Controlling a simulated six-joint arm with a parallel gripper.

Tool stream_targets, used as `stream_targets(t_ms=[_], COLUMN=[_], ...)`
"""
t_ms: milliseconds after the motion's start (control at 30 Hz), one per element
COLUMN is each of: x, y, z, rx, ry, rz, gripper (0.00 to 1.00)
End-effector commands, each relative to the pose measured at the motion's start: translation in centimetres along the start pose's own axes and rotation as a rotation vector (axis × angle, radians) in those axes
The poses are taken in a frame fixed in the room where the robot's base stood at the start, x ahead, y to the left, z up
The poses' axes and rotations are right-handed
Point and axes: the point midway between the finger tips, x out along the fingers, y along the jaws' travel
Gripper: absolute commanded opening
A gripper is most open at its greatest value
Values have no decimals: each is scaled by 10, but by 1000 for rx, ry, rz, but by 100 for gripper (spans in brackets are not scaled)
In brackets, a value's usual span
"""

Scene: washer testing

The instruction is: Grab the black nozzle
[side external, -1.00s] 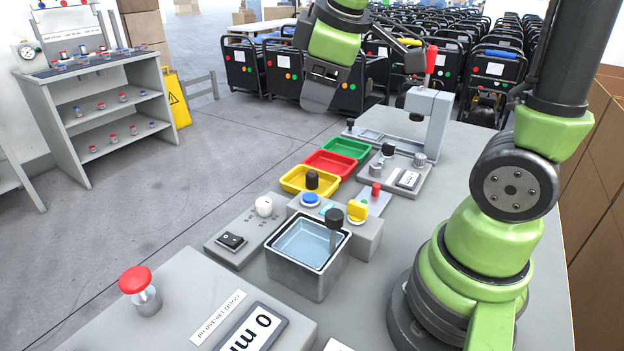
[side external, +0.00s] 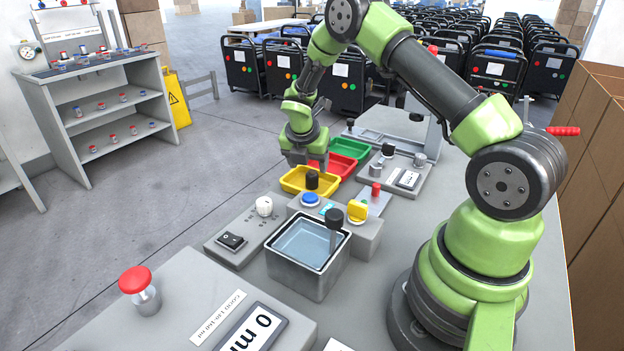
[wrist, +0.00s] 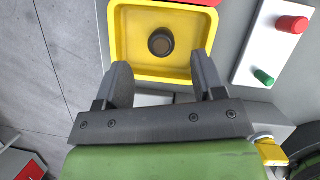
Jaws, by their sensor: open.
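The black nozzle (side external: 312,181) stands in the yellow tray (side external: 289,183) in the side view. In the wrist view the nozzle (wrist: 161,42) shows from above as a dark round piece near the middle of the yellow tray (wrist: 122,30). My gripper (side external: 306,162) is over the tray, pointing down. In the wrist view my gripper (wrist: 162,72) is open and empty. Its two fingers lie left and right of the nozzle's line, with their tips at the tray's near part. The nozzle is apart from both fingers. The exact height gap cannot be told.
A red tray (side external: 341,165) and a green tray (side external: 350,150) stand behind the yellow one. A box with a blue button (side external: 310,199) and a yellow knob (side external: 357,211) stands close in front. A water basin (side external: 300,275) is nearer. A panel with pegs (wrist: 268,45) lies to the right.

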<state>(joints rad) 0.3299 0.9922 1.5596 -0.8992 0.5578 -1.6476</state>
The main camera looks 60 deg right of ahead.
Motion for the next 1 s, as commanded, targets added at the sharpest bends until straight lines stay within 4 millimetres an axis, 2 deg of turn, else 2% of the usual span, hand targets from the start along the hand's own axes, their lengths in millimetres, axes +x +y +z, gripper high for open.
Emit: stream_targets(t_ms=[167,400,700,733,767,933,967,1000], x=[16,51,57,57,57,57,57,57], y=[-1,-2,-1,-1,-1,-1,-1,-1], z=[0,-1,-1,-1,-1,-1,-1,-1], rx=[2,3,3,3,3,3,3,3], ry=[1,2,1,1,1,1,1,1], rz=[-2,0,2,2,2,2,2,2], gripper=[63,63,63,60,54,14,8,9])
